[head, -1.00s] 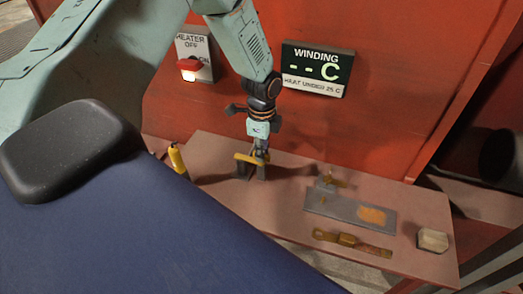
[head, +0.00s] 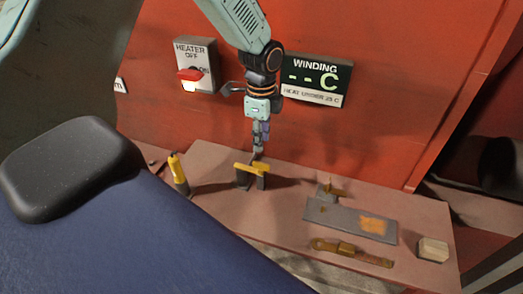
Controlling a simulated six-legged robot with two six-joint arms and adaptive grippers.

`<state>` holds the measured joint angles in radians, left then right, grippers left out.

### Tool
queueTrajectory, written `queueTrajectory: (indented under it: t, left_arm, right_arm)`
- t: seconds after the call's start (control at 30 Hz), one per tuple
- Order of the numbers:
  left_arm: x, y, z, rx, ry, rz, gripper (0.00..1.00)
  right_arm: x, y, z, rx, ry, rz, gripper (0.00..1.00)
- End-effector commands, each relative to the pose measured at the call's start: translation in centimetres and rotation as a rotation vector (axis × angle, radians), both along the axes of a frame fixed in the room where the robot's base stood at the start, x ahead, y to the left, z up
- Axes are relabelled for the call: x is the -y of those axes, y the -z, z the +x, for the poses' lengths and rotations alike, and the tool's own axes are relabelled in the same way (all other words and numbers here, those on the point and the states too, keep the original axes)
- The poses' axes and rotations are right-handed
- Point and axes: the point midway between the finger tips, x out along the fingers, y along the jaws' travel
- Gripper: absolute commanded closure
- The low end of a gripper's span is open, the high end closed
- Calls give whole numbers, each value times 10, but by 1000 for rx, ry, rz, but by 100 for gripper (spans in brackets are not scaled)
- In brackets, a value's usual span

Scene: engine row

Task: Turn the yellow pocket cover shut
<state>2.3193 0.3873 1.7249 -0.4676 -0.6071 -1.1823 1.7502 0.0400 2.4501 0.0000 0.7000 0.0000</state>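My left gripper (head: 258,152) points down just above and behind a yellow bar (head: 251,169) that rests across two dark upright supports on the bench. Its fingertips are small here, and I cannot tell whether they are open or touch the bar. A small yellow piece (head: 332,190) sits on a grey block at the back edge of a grey plate (head: 335,215) with an orange patch. I cannot tell for sure which yellow part is the pocket cover. My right gripper is not in view.
The pinkish bench (head: 215,160) also holds a yellow-handled tool (head: 178,168), a brass strap (head: 350,252) and a pale block (head: 432,249). On the red wall behind are a heater switch box (head: 196,62) and a winding display (head: 316,80). A blue surface with a black pad fills the lower left.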

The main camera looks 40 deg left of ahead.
Motion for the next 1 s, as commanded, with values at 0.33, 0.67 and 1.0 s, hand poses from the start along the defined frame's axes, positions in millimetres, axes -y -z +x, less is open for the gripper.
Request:
queueTrajectory:
  t: [0.33, 0.67, 1.0]
  left_arm:
    - [0, -31, 0, 1, 0, 0, 69]
    - [0, -31, 0, 0, 0, 0, 69]
    - [18, -2, -14, -10, -71, -23, 69]
  right_arm:
    - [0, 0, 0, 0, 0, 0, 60]
    - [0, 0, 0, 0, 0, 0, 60]
    - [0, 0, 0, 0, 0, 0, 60]
